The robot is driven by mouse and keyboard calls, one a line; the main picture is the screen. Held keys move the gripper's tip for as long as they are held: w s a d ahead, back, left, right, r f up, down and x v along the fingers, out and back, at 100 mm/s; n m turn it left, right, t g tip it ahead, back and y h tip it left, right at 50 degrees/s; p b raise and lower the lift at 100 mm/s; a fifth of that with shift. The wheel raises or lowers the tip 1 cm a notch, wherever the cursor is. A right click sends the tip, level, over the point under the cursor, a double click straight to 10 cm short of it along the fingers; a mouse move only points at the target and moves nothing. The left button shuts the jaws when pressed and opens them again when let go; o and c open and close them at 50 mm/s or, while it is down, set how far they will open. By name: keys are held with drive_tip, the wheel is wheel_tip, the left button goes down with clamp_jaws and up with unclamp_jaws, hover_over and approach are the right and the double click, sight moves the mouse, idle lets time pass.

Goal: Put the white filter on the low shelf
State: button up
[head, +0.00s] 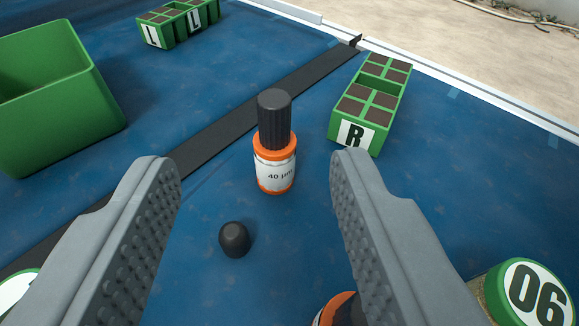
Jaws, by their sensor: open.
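A small upright filter (275,172) with a white body, orange rings and a tall black top stands on the blue surface, its label reading "40 µm". My gripper (254,164) is open and empty. Its two grey ribbed fingers point forward, and the filter shows in the gap between them, apart from both. A second orange and black item (338,310) is at the bottom edge, mostly hidden by the right finger and cut off by the frame. No low shelf can be made out in this view.
A short black knob-like piece (234,240) lies nearer than the filter. A green tray marked R (359,136) stands to the right behind it. A green bin (60,105), trays marked L (152,34) and a lid marked 06 (535,292) surround. A black strip (225,128) crosses the blue surface.

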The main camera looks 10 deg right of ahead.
sight(275, 103)
drive_tip(key=x, duration=0.5)
drive_tip(key=f+x, duration=0.1)
drive_tip(key=x, duration=0.1)
drive_tip(key=shift+w+d+f, duration=0.1)
drive_tip(key=shift+w+d, duration=0.05)
drive_tip(key=shift+d, duration=0.1)
drive_tip(key=shift+f+x, duration=0.15)
drive_tip(key=shift+x, duration=1.15)
drive_tip(key=shift+f+x, duration=0.15)
drive_tip(key=shift+x, duration=1.15)
drive_tip(key=shift+d, duration=0.2)
clamp_jaws()
drive_tip(key=shift+r, duration=0.15)
